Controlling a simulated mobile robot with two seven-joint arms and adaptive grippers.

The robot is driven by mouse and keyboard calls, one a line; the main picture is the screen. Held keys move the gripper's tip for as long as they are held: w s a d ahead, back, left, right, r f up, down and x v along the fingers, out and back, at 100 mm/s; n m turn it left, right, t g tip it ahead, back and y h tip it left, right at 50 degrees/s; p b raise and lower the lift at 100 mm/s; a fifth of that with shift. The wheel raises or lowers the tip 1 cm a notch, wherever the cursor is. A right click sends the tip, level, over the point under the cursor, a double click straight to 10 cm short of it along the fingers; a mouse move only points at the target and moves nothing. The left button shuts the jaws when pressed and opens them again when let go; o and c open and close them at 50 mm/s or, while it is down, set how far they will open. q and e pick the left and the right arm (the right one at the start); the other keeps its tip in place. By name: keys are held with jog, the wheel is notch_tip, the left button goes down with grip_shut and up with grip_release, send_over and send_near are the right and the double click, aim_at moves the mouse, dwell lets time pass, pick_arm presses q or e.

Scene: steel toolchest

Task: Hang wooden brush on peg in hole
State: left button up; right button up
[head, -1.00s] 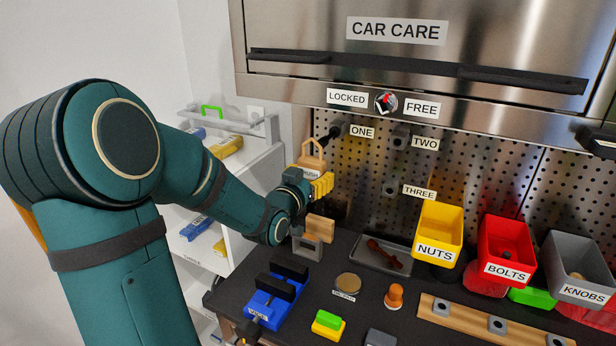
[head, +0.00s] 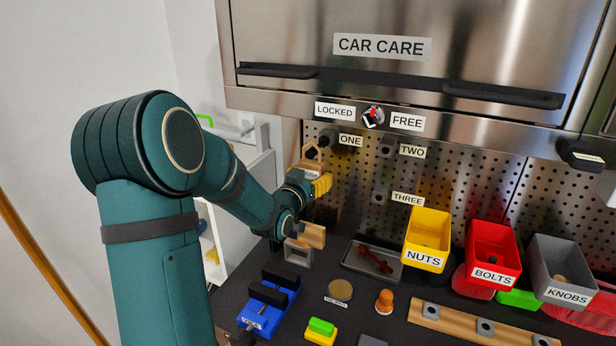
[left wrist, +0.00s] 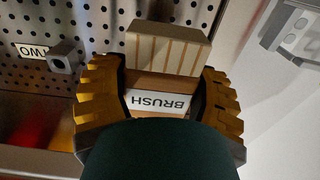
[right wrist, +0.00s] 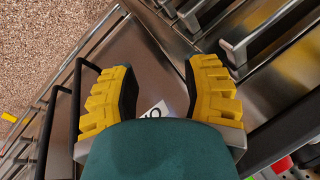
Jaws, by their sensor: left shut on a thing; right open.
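My left gripper is shut on the handle. The dark peg (head: 327,137) beside the ONE label is just right of the loop's top, partly hidden. I cannot tell whether the loop touches it. My right gripper (right wrist: 160,72) is open and empty, in the right wrist view only.
Pegs TWO (head: 386,148) and THREE (head: 379,195) stick out of the pegboard to the right. A blue vise (head: 268,304), a grey tray (head: 372,260) and bins (head: 428,238) occupy the bench. Metal handles (right wrist: 262,30) lie near the right gripper.

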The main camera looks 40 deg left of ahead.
pick_arm(q)
jog(key=shift+p+x, duration=0.45)
jog(key=shift+x, duration=0.55)
jog(key=shift+w+a+f+b, duration=0.15)
jog(key=shift+w+f+b, duration=0.35)
jog(key=shift+b, duration=0.4)
jog(key=shift+w+f+b, duration=0.15)
jog(key=shift+f+b, duration=0.05)
jog(key=shift+b, duration=0.4)
jog(key=o, duration=1.3)
